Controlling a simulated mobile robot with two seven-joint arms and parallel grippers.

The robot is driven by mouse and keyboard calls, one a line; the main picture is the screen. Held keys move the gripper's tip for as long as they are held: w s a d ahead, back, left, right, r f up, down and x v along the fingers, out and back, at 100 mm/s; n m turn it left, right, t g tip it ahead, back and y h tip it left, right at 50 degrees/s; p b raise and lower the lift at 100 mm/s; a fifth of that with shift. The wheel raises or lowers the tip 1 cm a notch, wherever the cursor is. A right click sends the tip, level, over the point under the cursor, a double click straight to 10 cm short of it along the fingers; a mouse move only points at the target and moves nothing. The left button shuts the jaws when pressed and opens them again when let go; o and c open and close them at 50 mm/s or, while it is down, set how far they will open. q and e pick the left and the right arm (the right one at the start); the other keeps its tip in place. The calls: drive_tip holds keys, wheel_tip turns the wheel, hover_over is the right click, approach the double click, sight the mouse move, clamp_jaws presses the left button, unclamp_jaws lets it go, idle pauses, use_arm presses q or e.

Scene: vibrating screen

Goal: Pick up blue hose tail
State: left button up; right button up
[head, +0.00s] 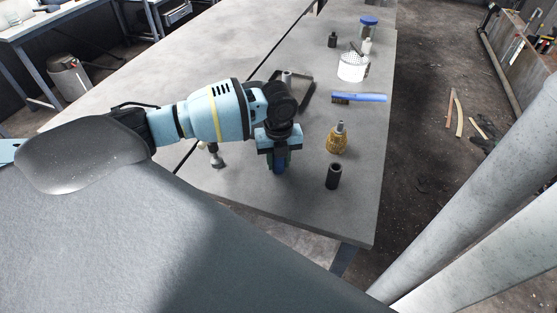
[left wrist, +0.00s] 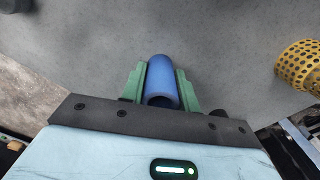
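The blue hose tail (left wrist: 161,78) is a short, smooth blue tube with an open end, between the two green fingers of my left gripper (left wrist: 161,86) in the left wrist view. The fingers lie close against both its sides, with no clear gap. In the head view my left gripper (head: 279,158) points down at the grey table, and a bit of the blue hose tail (head: 279,167) shows between its fingers. Its lower end is at or just above the table top; I cannot tell which. My right gripper is in neither view.
On the grey table (head: 330,225), a black cylinder (head: 333,177) and a yellow perforated part (head: 337,141) stand right of the gripper. A blue-handled brush (head: 359,98), a white perforated cup (head: 353,67) and a blue-lidded jar (head: 368,28) are farther back. The table's front right corner is clear.

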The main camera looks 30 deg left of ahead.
use_arm(q)
drive_tip(key=c, duration=0.3)
wheel_tip(320, 180, up, 10)
idle(0.5)
